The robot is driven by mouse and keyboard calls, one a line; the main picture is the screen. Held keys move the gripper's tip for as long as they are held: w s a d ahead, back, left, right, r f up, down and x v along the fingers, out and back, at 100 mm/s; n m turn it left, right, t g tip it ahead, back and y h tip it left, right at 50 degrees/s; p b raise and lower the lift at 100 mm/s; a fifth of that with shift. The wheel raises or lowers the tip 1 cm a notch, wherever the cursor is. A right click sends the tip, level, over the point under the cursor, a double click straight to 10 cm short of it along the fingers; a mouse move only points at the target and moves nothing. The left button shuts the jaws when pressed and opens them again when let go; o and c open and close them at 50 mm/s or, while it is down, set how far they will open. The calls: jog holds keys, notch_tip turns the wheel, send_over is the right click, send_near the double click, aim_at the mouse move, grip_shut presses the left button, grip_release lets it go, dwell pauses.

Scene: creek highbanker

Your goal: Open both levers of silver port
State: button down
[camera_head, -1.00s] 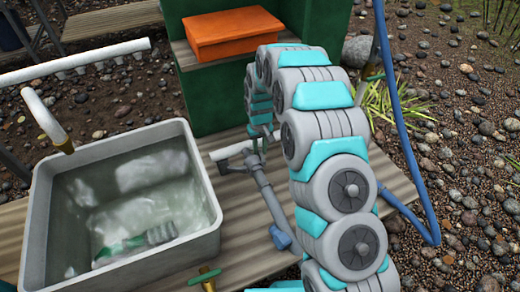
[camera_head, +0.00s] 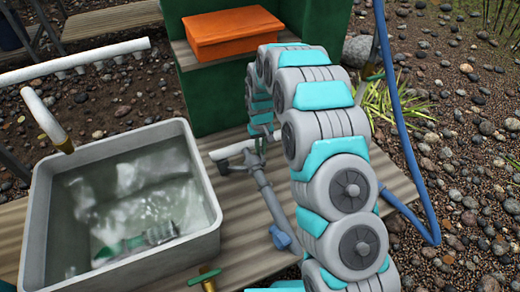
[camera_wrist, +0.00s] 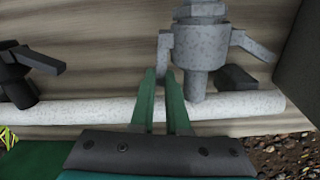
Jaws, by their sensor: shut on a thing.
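The silver port (camera_wrist: 200,48) is a grey speckled fitting above a white pipe in the wrist view. One lever (camera_wrist: 165,52) hangs down on its left side. Another lever (camera_wrist: 252,45) slants out and down on its right side. My gripper (camera_wrist: 161,78) comes from below with two green fingers, and its tips are shut on the left lever. In the head view, the grey fitting (camera_head: 250,160) is on the wooden deck beside the basin. My arm hides most of the gripper there.
A black fitting (camera_wrist: 17,82) with a lever sits left in the wrist view. A grey basin (camera_head: 208,222) of water stands left of the arm. An orange box (camera_head: 232,35) sits behind on the green stand. A blue hose (camera_head: 410,150) runs down the right.

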jog(key=shift+s+d+f+m+b, duration=0.2)
jog(key=shift+d+m, duration=0.45)
jog(key=shift+m, duration=1.1)
jog(key=shift+s+d+r+m+b, duration=0.25)
jog(key=shift+d+m, duration=0.4)
jog(key=shift+m, duration=1.15)
jog(key=shift+s+d+f+m+b, duration=0.25)
jog(key=shift+d+m, duration=0.4)
jog(key=shift+m, duration=1.1)
jog(key=shift+w+r, duration=0.1)
jog(key=shift+w, duration=0.05)
jog(key=c, duration=1.2)
grip_release()
jog(key=shift+r, duration=0.1)
